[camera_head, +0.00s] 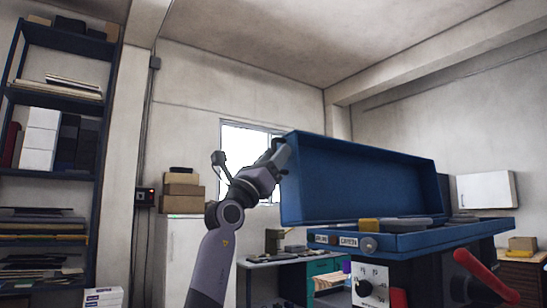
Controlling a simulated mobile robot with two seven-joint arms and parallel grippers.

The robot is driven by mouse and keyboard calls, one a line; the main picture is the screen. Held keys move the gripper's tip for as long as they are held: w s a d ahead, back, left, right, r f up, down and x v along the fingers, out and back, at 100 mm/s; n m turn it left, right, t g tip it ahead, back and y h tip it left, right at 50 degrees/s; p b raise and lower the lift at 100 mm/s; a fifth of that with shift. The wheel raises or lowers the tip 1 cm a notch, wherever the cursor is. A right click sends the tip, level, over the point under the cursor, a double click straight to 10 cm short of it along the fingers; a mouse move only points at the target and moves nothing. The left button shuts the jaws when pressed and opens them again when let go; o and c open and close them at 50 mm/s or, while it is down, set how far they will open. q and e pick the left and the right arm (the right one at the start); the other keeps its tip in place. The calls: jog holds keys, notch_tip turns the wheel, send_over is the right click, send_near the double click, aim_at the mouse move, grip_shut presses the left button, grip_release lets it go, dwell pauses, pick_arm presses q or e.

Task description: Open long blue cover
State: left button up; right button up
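The long blue cover (360,180) stands raised in the middle of the view, with its hollow inner side facing me. Below it is the shallow blue tray (440,238) that it belongs to, with small labels on its front edge. A yellow item (368,224) and grey items lie in the tray. My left gripper (280,154) is at the upper left end of the cover, touching or very close to its edge. Its fingertips are small and dark against the cover, so I cannot tell whether they are open or shut. My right gripper is not in view.
A white panel with dark knobs (370,284) sits below the tray. A red handle (484,273) juts out at the lower right. A workbench (290,257) stands behind, and a loaded shelf (57,95) is at the far left. The space above the cover is clear.

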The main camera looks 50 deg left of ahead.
pick_arm(q)
jog(key=shift+d+f, duration=0.1)
jog(key=shift+d, duration=0.05)
jog(key=b+v, duration=0.3)
jog(key=v, duration=0.4)
jog(key=shift+b, duration=0.3)
jog(key=shift+s, duration=0.1)
